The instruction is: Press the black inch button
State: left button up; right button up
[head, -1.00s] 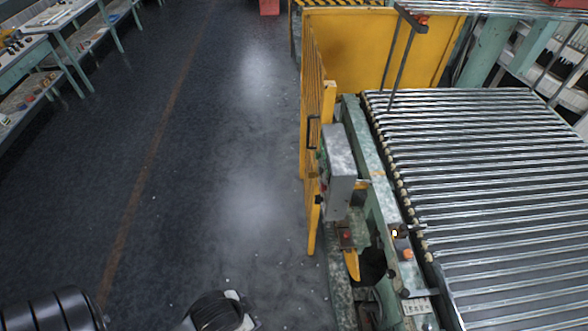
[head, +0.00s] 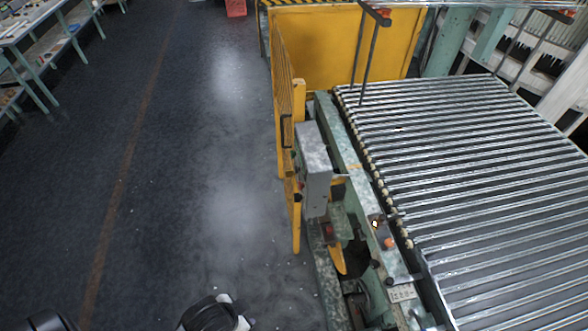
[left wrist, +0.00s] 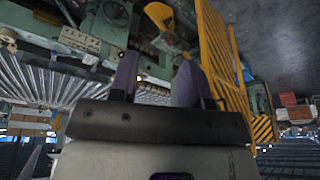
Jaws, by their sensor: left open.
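My left gripper (left wrist: 156,78) shows in the left wrist view, with its two dark fingers apart and nothing between them. It is clear of the machine, which appears upside down behind it. In the head view, a grey control box (head: 314,168) stands beside the yellow fence, with small controls on its left side. The machine's green side frame carries an orange button (head: 389,243), a small bright lamp (head: 375,223) and small dark knobs. I cannot tell which control is the black inch button. My right gripper is out of view.
A roller conveyor (head: 470,190) fills the right side. A yellow mesh fence (head: 284,100) and yellow panel (head: 340,45) stand behind and left of the box. The dark floor (head: 190,190) is open on the left, with workbenches (head: 40,50) at far left.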

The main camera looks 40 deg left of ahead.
pick_arm(q)
jog(key=shift+a, duration=0.1)
jog(key=c, duration=0.7)
grip_shut()
jog(key=shift+d, duration=0.2)
jog(key=shift+a, duration=0.2)
